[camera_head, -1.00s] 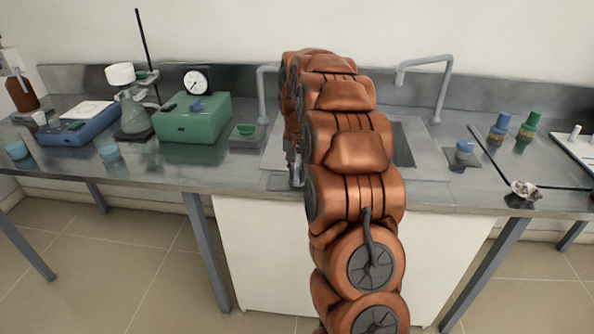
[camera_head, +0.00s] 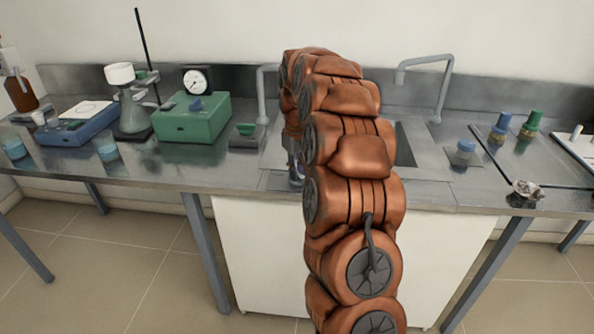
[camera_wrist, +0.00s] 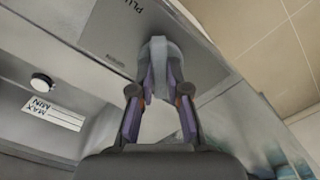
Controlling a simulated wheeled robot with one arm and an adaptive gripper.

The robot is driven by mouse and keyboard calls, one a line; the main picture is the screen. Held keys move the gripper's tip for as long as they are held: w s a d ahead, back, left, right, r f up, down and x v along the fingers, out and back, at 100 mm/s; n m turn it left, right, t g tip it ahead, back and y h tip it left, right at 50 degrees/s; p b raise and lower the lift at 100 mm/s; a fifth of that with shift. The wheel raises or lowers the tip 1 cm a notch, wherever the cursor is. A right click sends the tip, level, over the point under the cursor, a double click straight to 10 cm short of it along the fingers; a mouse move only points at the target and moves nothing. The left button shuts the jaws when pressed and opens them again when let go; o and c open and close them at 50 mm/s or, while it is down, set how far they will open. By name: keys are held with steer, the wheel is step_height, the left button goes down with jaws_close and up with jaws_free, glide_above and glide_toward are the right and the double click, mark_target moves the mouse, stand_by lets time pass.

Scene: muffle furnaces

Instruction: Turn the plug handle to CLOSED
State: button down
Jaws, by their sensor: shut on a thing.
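The plug handle (camera_wrist: 158,52) is a grey lever on a metal plate at the top of the wrist view. In the head view my gripper (camera_head: 295,168) is at the front left edge of the sink, partly behind my arm. The handle cannot be made out there.
The sink (camera_head: 406,145) is largely behind my arm. A green box (camera_head: 193,120) stands to the left. A faucet (camera_head: 437,90) rises behind the sink.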

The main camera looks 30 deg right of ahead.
steer(key=n, duration=0.4)
steer(key=shift+n, duration=0.3)
steer(key=n+p, duration=0.1)
steer(key=n, duration=0.3)
steer(key=shift+n, duration=0.4)
steer(key=c, duration=1.1)
jaws_free()
steer(key=shift+c, duration=0.2)
steer(key=shift+r, duration=0.1)
step_height(320, 180, up, 12)
